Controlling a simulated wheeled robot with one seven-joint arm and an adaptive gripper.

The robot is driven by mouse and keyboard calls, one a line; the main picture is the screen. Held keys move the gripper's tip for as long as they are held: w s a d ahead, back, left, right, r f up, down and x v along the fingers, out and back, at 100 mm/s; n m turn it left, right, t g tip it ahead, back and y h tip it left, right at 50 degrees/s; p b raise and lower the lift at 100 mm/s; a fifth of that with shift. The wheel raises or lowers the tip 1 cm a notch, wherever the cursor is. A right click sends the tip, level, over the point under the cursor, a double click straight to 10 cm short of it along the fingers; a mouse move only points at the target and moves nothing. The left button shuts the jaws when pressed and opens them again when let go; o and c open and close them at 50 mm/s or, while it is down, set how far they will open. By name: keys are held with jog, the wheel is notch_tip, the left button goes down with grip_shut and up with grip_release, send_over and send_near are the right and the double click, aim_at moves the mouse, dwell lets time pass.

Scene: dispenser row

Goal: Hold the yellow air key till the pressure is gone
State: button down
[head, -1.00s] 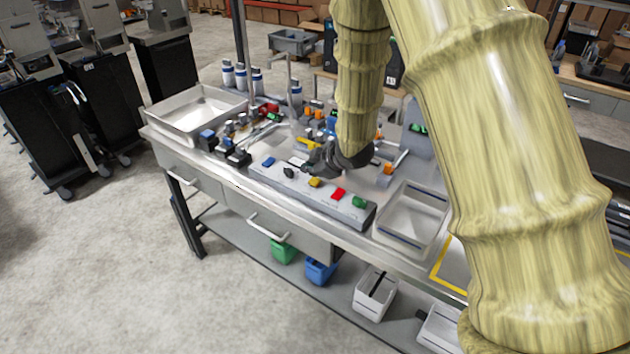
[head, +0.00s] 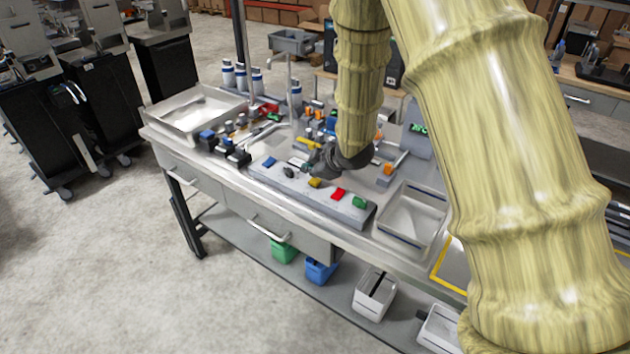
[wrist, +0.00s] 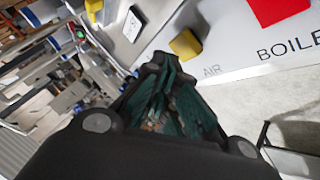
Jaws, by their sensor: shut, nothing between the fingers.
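The yellow air key (head: 314,183) sits on the grey key panel (head: 333,206), between a black key and a red key. In the wrist view the yellow key (wrist: 185,44) stands above the printed word AIR. My gripper (head: 309,169) is shut and empty, just behind the yellow key. In the wrist view its closed fingertips (wrist: 168,62) are close beside the key; I cannot tell whether they touch it. A small green display (head: 418,128) stands behind the panel, too small to read.
The red key (head: 338,194) and green key (head: 359,202) are to the right; the black key (head: 289,173) and blue key (head: 268,162) to the left. A white tray (head: 440,209) lies right of the panel. Bottles and fittings crowd the bench behind.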

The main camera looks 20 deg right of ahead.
aim_at(312, 182)
jog(key=shift+f, duration=0.4)
jog(key=shift+f+b, duration=0.5)
jog(key=shift+f, duration=0.05)
dwell(0.9)
jog(key=shift+r, duration=0.15)
dwell(2.0)
jog(key=shift+r+p, duration=0.85)
jog(key=shift+r, duration=0.1)
jog(key=shift+r+p, duration=1.95)
jog(key=shift+r, duration=0.5)
jog(key=shift+f, duration=0.15)
